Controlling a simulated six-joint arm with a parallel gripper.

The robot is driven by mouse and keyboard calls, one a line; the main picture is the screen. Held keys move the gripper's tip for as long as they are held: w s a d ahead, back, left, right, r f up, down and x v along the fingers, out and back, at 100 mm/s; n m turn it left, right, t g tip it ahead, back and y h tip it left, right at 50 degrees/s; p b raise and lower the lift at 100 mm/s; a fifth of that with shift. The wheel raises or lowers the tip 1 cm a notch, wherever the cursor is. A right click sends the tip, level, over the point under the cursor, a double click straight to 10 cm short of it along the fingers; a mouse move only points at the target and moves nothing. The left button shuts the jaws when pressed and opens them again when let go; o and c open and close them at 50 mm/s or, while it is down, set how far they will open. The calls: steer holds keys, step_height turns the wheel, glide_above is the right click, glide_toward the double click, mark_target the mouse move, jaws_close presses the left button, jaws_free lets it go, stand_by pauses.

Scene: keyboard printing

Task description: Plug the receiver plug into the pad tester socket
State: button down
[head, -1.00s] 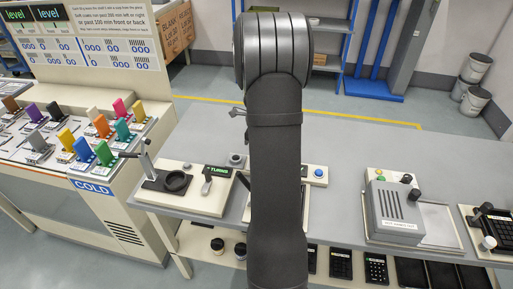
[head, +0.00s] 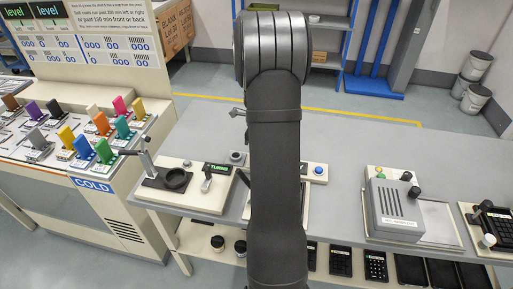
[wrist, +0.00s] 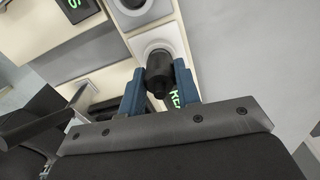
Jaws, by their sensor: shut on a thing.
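My gripper (wrist: 158,78) has blue fingers shut on both sides of a black round plug, the receiver plug (wrist: 160,68), in the wrist view. A display with green letters (wrist: 177,98) shows partly behind the right finger. In the head view my arm hides the gripper, plug and socket.
A grey box (head: 395,210) on a tray stands farther right. Bare grey bench (head: 365,150) lies behind.

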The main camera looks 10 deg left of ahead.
steer(key=shift+f, duration=0.2)
stand_by(0.6)
steer(key=c, duration=1)
jaws_free()
steer(key=shift+r, duration=0.1)
steer(key=shift+r, duration=2.9)
step_height(320, 180, up, 18)
steer(key=shift+f, duration=0.25)
